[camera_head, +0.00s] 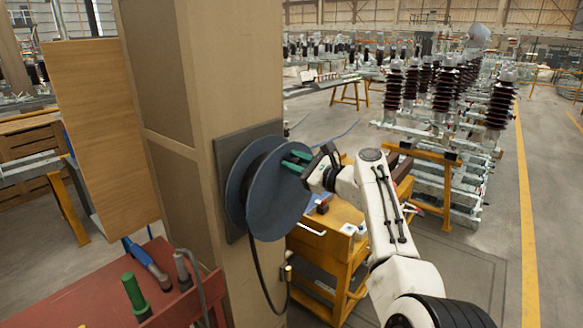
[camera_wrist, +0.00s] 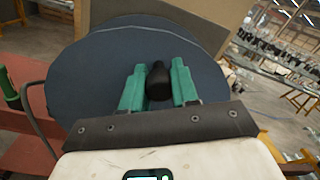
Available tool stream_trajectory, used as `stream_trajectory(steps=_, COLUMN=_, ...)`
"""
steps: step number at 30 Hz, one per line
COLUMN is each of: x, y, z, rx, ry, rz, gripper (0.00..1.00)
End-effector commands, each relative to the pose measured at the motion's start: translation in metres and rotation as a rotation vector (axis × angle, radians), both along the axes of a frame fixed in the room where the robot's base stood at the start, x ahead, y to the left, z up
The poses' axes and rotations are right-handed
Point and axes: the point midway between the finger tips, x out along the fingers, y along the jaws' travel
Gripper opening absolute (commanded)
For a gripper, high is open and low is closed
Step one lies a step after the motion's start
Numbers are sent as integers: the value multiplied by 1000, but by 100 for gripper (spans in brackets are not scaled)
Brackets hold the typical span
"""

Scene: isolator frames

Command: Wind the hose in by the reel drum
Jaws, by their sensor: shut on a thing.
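The reel drum (camera_head: 285,208) is a blue-grey disc pair mounted on a dark plate on the side of a wooden column. The black hose (camera_head: 258,262) hangs from the drum in a loop and ends in a brass-coloured tip (camera_head: 288,270). My gripper (camera_head: 297,160) reaches the upper part of the drum's outer face from the right. In the wrist view its green fingers (camera_wrist: 159,85) are closed on a black knob-like handle (camera_wrist: 159,80) standing out from the drum face (camera_wrist: 85,85). The hose wound between the discs is mostly hidden.
A yellow tool cart (camera_head: 330,235) stands just behind and below the drum. A red bench (camera_head: 75,285) with a green-handled tool (camera_head: 134,293) is at lower left. The wooden column (camera_head: 215,80) stands beside the drum. Open floor (camera_head: 470,265) lies to the right.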

Motion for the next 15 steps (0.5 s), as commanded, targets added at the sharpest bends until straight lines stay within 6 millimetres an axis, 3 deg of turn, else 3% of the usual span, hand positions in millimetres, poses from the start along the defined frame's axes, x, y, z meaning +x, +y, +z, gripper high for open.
stream_trajectory(steps=15, x=4, y=-4, z=-3, rx=35, ry=51, rz=-2, gripper=0)
